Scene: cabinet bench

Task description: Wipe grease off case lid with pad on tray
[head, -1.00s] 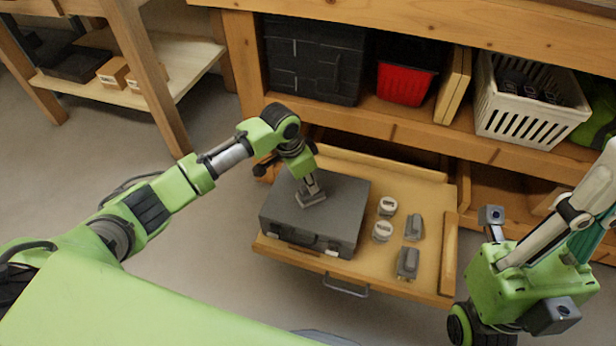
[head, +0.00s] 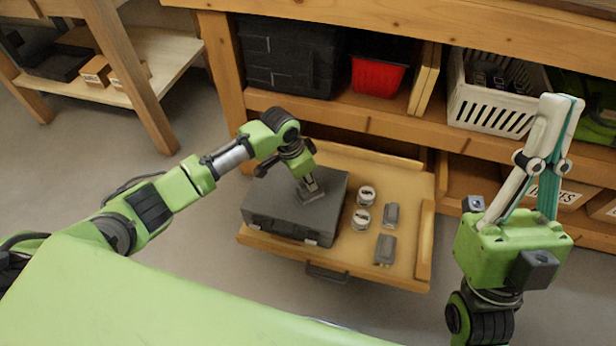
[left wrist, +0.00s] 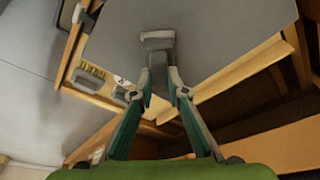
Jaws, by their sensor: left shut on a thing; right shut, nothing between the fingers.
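The grey case (head: 268,208) lies closed on the pull-out wooden tray (head: 340,277). My left gripper (head: 307,184) is shut on a grey pad (head: 313,194), which appears to rest on the right part of the case lid. In the left wrist view the pad (left wrist: 157,38) sits between the fingertips (left wrist: 158,70), against the grey lid (left wrist: 220,25). I cannot make out any grease on the lid. My right gripper (head: 559,102) is shut and empty, pointing up at the right, away from the tray.
Two white tins (head: 366,195) and two grey blocks (head: 385,250) stand on the tray right of the case. The shelf behind holds a black box (head: 285,60), a red bin (head: 378,76) and a white crate (head: 490,105). The floor in front of the tray is clear.

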